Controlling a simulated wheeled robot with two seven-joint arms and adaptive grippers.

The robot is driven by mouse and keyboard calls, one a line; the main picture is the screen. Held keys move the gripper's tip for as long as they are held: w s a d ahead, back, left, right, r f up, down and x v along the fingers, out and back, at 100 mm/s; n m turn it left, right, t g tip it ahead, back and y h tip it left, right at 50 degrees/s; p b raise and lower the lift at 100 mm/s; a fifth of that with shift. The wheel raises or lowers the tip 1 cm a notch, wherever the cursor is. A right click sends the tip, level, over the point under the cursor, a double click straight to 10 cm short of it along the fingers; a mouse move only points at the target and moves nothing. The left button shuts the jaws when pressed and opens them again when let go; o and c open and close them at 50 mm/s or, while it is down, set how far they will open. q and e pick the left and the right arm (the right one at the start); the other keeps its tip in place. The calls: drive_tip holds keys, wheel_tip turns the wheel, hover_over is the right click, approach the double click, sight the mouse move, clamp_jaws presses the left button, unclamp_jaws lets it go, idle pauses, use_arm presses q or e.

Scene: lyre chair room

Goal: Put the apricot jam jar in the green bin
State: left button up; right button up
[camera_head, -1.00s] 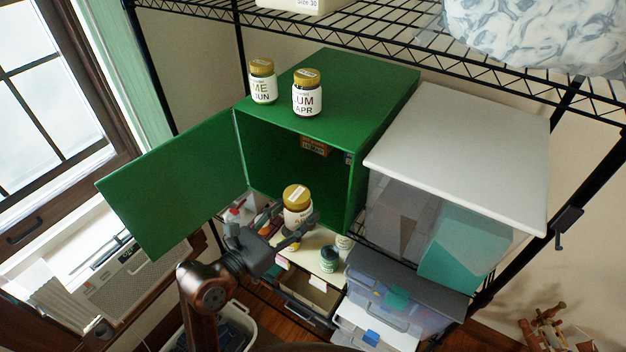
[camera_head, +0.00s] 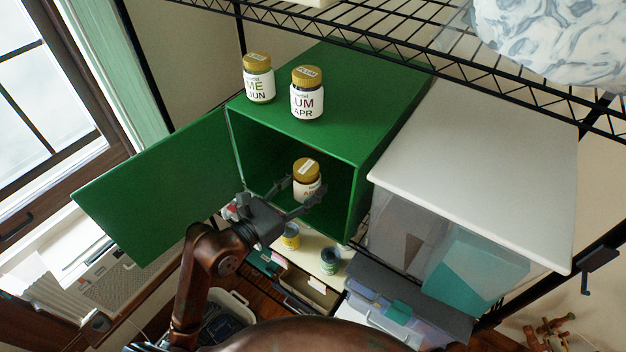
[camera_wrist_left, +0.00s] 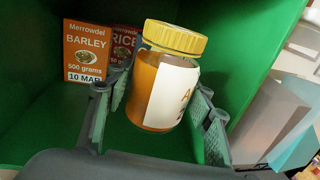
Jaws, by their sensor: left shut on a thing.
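The green bin (camera_head: 372,132) is a box lying on its side on a shelf, its door (camera_head: 150,192) swung open to the left. My left gripper (camera_head: 297,194) is at the bin's open front, shut on a gold-lidded jar (camera_head: 307,180). In the left wrist view the jar (camera_wrist_left: 165,85) is orange with a white label and sits upright between the fingers (camera_wrist_left: 160,112), inside the bin's opening. Only a letter or so of its label shows. I cannot tell whether its base touches the bin floor. My right gripper is not in view.
Two jars, one lime (camera_head: 258,78) and one plum (camera_head: 307,95), stand on top of the bin. A barley box (camera_wrist_left: 86,50) and a rice box (camera_wrist_left: 124,42) stand at the bin's back. A white-lidded clear container (camera_head: 470,150) is to the right. Small jars (camera_head: 330,261) stand below.

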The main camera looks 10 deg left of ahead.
use_arm(q)
drive_tip(key=w+f+b, duration=0.1)
drive_tip(key=w+f, duration=0.1)
drive_tip(key=w, duration=0.1)
drive_tip(key=w+a+f+b, duration=0.1)
drive_tip(key=w+f, duration=0.2)
drive_tip(key=w, duration=0.1)
drive_tip(key=w+f+b, duration=0.1)
drive_tip(key=w+f, duration=0.1)
drive_tip(key=w, duration=0.1)
drive_tip(key=shift+w+a+f, duration=0.15)
drive_tip(key=shift+w+f, duration=0.1)
drive_tip(key=shift+f, duration=0.1)
drive_tip(key=shift+w+f+b, duration=0.15)
drive_tip(key=shift+w+b, duration=0.05)
drive_tip(key=shift+b, duration=0.1)
drive_tip(key=shift+w+f, duration=0.1)
drive_tip(key=shift+w, duration=0.05)
drive_tip(key=shift+w+f+b, duration=0.1)
drive_tip(key=shift+f+b, duration=0.1)
drive_tip(key=shift+b, duration=0.2)
drive_tip(key=f+b, duration=0.3)
drive_tip(key=shift+w+f+b, duration=0.3)
drive_tip(key=shift+s+r, duration=0.1)
drive_tip(key=shift+r, duration=0.05)
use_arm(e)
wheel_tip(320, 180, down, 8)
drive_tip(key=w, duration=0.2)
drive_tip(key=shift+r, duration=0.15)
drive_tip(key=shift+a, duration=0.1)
